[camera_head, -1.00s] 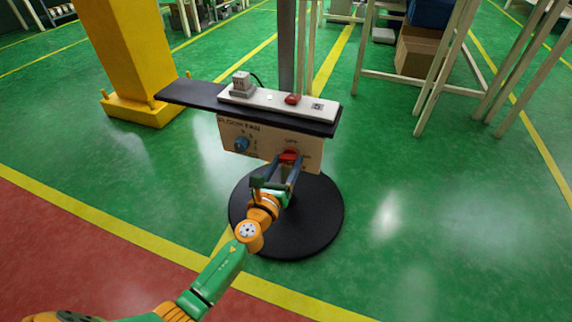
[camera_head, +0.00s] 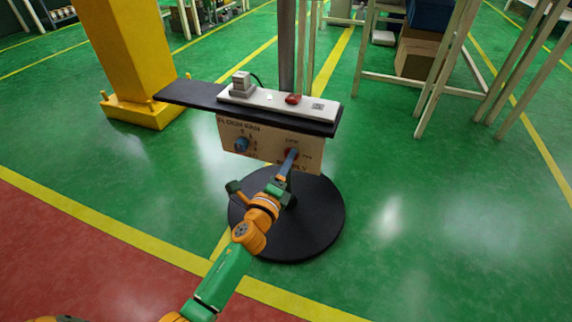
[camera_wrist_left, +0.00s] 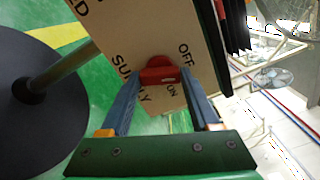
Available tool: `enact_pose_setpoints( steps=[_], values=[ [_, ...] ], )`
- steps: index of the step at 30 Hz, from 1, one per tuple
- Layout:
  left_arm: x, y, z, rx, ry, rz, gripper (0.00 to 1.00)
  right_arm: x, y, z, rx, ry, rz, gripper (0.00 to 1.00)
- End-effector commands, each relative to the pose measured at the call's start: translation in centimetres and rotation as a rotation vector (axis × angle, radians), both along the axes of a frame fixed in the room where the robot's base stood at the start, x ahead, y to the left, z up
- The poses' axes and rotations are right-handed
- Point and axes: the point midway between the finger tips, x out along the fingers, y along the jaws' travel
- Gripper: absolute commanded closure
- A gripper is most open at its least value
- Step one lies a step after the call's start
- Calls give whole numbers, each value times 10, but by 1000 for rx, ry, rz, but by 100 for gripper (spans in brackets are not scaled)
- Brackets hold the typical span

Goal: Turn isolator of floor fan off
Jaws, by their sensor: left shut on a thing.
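The floor fan's panel (camera_head: 266,148) is a tan board with a blue knob (camera_head: 242,144) at left and the red isolator handle (camera_head: 289,154) at right. OFF is printed above the handle, ON to its right and SUPPLY below. My left gripper (camera_head: 290,158) reaches up from below and is shut on the red handle, covering part of it. In the left wrist view the handle (camera_wrist_left: 160,73) sits between the blue fingertips (camera_wrist_left: 162,88), with OFF and ON beside it. I cannot tell its exact angle. My right gripper is not in view.
A black shelf (camera_head: 190,93) above the panel carries a white strip (camera_head: 265,99) with a plug and a red switch (camera_head: 293,99). A grey post (camera_head: 287,45) rises behind it, above a round black base (camera_head: 310,230). A yellow column (camera_head: 130,60) stands left. Green floor lies clear at right.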

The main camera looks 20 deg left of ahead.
Motion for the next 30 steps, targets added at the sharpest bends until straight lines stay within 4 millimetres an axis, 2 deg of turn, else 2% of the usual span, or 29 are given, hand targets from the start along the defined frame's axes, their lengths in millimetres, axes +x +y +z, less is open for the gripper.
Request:
enact_pose_setpoints(
  steps=[6, 15, 30],
  values=[
    [-1, -1, -2, -170, 10, 0, 93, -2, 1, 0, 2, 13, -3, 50],
    [-1, -1, -2, -327, 16, -1, 93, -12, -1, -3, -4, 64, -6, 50],
    [-1, -1, -3, -397, 19, 0, 93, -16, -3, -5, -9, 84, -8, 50]
  ],
)
